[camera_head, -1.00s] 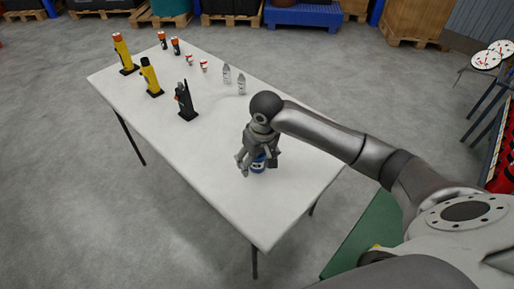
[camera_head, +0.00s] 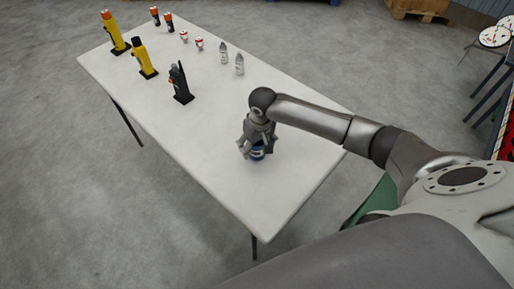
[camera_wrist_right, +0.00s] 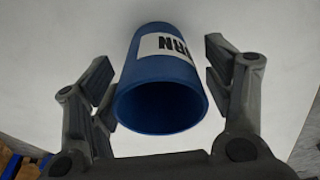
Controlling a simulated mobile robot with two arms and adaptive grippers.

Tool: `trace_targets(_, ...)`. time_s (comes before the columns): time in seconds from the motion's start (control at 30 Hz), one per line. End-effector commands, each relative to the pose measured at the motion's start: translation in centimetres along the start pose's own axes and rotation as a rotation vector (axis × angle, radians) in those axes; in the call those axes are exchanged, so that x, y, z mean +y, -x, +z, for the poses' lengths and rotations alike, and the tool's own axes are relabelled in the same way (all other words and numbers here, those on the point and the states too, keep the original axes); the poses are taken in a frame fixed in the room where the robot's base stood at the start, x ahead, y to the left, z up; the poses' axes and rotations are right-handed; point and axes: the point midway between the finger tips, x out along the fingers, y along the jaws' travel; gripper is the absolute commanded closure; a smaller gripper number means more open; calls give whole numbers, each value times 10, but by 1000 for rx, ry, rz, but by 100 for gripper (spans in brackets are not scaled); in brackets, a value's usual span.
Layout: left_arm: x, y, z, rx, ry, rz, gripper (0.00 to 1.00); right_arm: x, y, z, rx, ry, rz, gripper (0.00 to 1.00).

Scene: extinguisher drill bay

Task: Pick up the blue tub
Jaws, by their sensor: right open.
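The blue tub (camera_head: 257,154) stands on the white table (camera_head: 200,140) near its front right part, mostly covered by my right gripper in the head view. In the right wrist view the blue tub (camera_wrist_right: 160,85) has an open mouth facing the camera and a white label with dark letters, partly readable. My right gripper (camera_head: 257,148) is open, coming down from above. Its fingers stand on both sides of the tub in the right wrist view (camera_wrist_right: 160,75), with a visible gap on the right side. My left gripper is not in view.
Two yellow items (camera_head: 114,34) (camera_head: 143,58) and a black radio-like item (camera_head: 180,83) stand toward the table's left. Small orange-topped items (camera_head: 168,22), red-and-white items (camera_head: 199,44) and clear bottles (camera_head: 239,64) stand farther back. The table around the tub is clear.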

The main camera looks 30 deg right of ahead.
Motion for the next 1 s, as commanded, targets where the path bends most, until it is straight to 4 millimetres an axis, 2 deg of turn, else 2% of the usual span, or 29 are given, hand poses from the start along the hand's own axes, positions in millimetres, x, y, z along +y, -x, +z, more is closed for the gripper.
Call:
trace_targets(0.13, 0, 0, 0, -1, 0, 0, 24, 0, -13, 0, 0, 1, 0, 26)
trace_targets(0.37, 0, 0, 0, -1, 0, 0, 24, 0, -14, 0, 1, 1, 0, 26)
trace_targets(0.8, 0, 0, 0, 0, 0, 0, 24, 0, -14, 0, 2, 1, 0, 80)
trace_targets(1.0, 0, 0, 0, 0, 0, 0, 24, 0, -13, 0, 2, 1, 0, 80)
